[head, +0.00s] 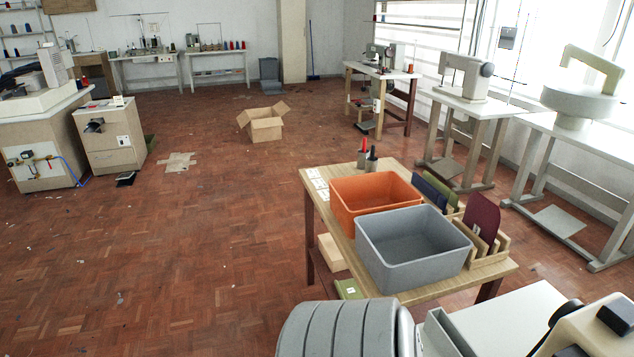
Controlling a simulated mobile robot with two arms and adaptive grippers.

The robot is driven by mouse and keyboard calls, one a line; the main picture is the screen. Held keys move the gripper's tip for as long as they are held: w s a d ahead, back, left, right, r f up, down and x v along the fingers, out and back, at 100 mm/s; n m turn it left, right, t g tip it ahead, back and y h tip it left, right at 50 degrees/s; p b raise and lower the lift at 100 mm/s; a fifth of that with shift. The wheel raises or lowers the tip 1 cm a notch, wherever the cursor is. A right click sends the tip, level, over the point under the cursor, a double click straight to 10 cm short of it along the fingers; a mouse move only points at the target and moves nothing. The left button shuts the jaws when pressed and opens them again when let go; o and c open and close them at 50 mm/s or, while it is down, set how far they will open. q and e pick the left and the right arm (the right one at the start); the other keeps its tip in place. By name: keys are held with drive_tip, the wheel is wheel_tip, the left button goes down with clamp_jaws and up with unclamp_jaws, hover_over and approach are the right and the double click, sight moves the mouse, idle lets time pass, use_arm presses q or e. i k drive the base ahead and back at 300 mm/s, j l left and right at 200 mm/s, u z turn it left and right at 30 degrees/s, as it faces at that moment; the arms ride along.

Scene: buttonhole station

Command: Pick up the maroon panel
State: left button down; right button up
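The maroon panel (482,217) stands upright, leaning slightly, in a slotted wooden rack (490,257) at the right end of the wooden table (405,297). Neither of my grippers is in view.
A grey bin (413,247) stands directly left of the rack, with an orange bin (345,200) behind it. Dark blue and green panels (434,190) stand behind the maroon one. White machine parts (510,318) fill the bottom right. The floor at left is mostly open around a cardboard box (265,127).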

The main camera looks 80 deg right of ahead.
sight(482, 216)
drive_tip(key=j+z, duration=0.1)
drive_tip(key=z, duration=4.25)
drive_tip(key=j+z, duration=0.45)
drive_tip(key=k+j+z, duration=0.1)
drive_tip(key=j+z, duration=0.4)
drive_tip(key=k+j+z, duration=0.15)
drive_tip(key=j+z, duration=0.3)
drive_tip(key=k+j+z, duration=0.2)
drive_tip(key=z, duration=0.3)
